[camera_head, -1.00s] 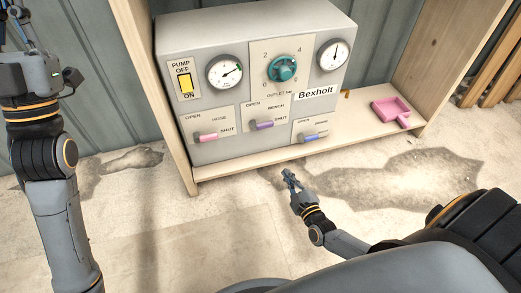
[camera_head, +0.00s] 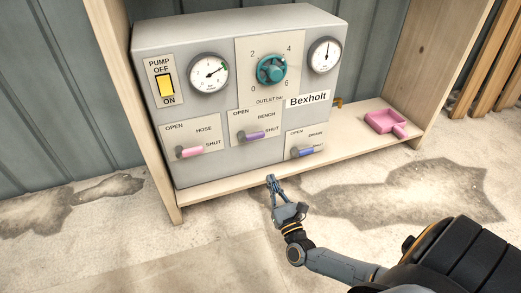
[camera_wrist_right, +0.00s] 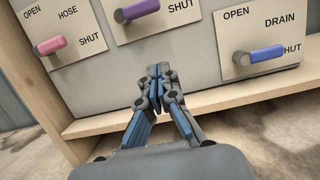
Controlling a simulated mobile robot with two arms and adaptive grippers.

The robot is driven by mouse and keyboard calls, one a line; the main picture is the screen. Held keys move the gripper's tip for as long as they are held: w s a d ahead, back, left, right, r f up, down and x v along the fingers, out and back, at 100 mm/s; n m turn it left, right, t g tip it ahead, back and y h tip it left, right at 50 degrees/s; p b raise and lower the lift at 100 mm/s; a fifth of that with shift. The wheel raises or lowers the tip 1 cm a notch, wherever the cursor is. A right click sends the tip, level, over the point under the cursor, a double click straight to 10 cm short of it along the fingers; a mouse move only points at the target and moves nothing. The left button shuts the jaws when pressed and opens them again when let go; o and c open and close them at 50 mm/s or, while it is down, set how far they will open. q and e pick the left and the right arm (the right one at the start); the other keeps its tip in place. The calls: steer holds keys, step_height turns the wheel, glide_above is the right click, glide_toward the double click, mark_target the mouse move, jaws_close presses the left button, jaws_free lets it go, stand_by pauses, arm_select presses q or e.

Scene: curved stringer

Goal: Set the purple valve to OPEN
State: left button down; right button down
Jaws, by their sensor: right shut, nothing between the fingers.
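The purple valve handle (camera_head: 258,135) is on the grey panel under the label BENCH. It lies roughly level, its free end pointing right toward SHUT. In the right wrist view, the purple handle (camera_wrist_right: 137,10) shows at the top edge, partly cut off. My right gripper (camera_head: 270,181) is shut and empty, below the panel and in front of the shelf edge, apart from the handle. In the wrist view its fingers (camera_wrist_right: 158,72) point up at the panel, below the purple handle. My left gripper is out of view.
A pink valve (camera_head: 189,152) labelled HOSE is to the left, and a blue valve (camera_head: 307,151) labelled DRAIN is to the lower right. Above are a teal knob (camera_head: 271,69), gauges and a yellow pump switch (camera_head: 165,86). A pink tray (camera_head: 382,121) lies on the shelf (camera_head: 345,125).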

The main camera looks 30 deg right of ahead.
mark_target(251, 135)
steer(key=b+x, duration=0.4)
steer(key=x, duration=0.6)
steer(key=shift+f+b, duration=0.15)
steer(key=shift+b, duration=0.15)
steer(key=shift+r+p, duration=0.3)
steer(key=shift+r, duration=1.85)
